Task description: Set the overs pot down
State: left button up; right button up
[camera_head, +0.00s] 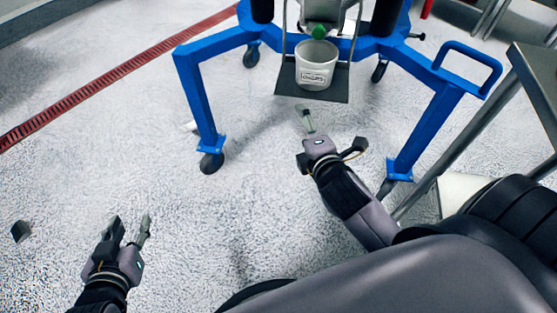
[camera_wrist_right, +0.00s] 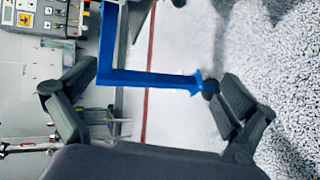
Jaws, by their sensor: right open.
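The overs pot (camera_head: 316,66) is a white, labelled pot standing upright on a dark plate (camera_head: 289,90) under the sifter's green-tipped outlet (camera_head: 319,31). My right gripper (camera_head: 320,141) is below the pot in the head view, apart from it. In the right wrist view (camera_wrist_right: 157,80) its fingers are spread wide with nothing held between them. My left gripper (camera_head: 131,223) is low at the left of the head view, far from the pot. Its fingers are apart and it looks empty.
The sifter's blue wheeled frame (camera_head: 195,95) stands around the plate, with legs on both sides. A metal table (camera_head: 535,75) is at the right. A red floor drain (camera_head: 100,85) crosses the upper left. The speckled floor at left is mostly clear.

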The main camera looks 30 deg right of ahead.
jog(key=s+a+f+m+g+y, duration=0.2)
jog(key=s+a+m+y, duration=0.2)
jog(key=a+m, duration=0.5)
jog(key=s+m, duration=0.1)
jog(key=m, duration=0.4)
jog(key=shift+a+m+y, duration=0.3)
jog(key=shift+a, duration=0.05)
jog(key=shift+s, duration=0.1)
